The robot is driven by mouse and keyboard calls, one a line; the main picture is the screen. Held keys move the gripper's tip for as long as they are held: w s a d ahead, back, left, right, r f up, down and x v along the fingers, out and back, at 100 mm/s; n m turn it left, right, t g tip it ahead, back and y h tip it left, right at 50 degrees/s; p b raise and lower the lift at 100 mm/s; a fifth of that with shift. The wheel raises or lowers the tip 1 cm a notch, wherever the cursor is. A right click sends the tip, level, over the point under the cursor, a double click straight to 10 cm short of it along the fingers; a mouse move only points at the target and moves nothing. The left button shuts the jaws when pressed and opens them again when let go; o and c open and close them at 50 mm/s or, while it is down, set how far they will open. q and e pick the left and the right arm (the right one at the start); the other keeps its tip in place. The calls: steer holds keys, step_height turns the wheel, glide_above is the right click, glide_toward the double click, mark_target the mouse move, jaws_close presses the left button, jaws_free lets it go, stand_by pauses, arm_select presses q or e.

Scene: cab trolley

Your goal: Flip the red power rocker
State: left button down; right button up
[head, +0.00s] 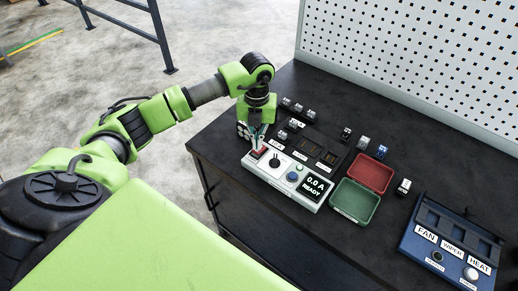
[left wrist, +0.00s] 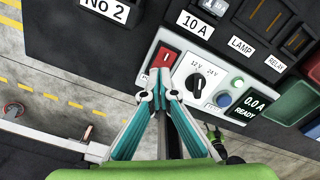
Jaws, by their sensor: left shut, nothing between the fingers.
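The red power rocker (head: 259,151) is at the left end of a white power unit (head: 311,203) on the black trolley top. In the left wrist view the rocker (left wrist: 163,57) shows just beyond my fingertips. My left gripper (head: 257,140) points down over the rocker, shut and empty. In the left wrist view its teal fingers (left wrist: 160,84) meet at the rocker's near edge; I cannot tell whether they touch it. The unit's display (head: 314,187) reads "0.0 A READY". My right gripper is not in view.
A black dial (head: 275,161) and a blue button (head: 293,177) sit beside the rocker. Behind stands a dark holder with slots (head: 307,147). An open red and green case (head: 354,201) is to the right, then a blue FAN/WIPER/HEAT panel (head: 445,244). A pegboard (head: 420,60) rises behind.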

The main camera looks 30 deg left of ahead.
arm_select(q)
steer(key=shift+f+b, duration=0.65)
steer(key=shift+f, duration=0.3)
steer(key=shift+r+p, duration=2.35)
steer(key=shift+r, duration=1.25)
steer(key=shift+f, duration=0.1)
